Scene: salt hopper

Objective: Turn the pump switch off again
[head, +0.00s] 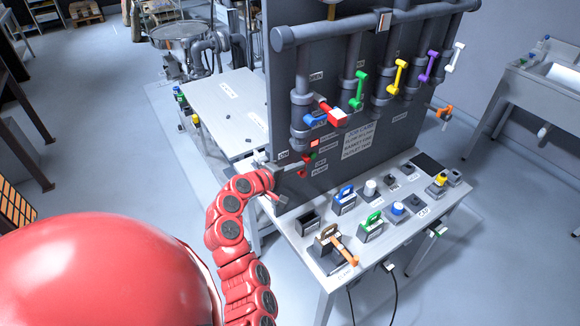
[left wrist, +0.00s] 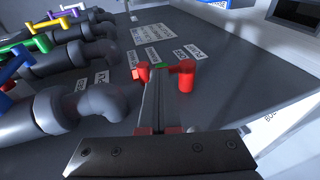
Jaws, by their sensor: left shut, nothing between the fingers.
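The upright grey panel (head: 335,70) carries small labelled controls low on its left side. A red knob (head: 303,173) and a green button (head: 311,155) sit there, and the fingers of my left gripper (head: 297,167) are shut and empty right at them. In the left wrist view the shut fingers (left wrist: 157,85) reach toward the panel, between a red cylindrical knob (left wrist: 185,76) and a smaller red part (left wrist: 140,71). A bit of green (left wrist: 158,66) shows just past the tips.
A red lit indicator (head: 314,143) is above these controls. Grey pipes with coloured handles, such as the green handle (head: 358,90), run along the panel. The bench (head: 313,257) below holds several switches and boxes. A white table (head: 222,100) stands behind on the left.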

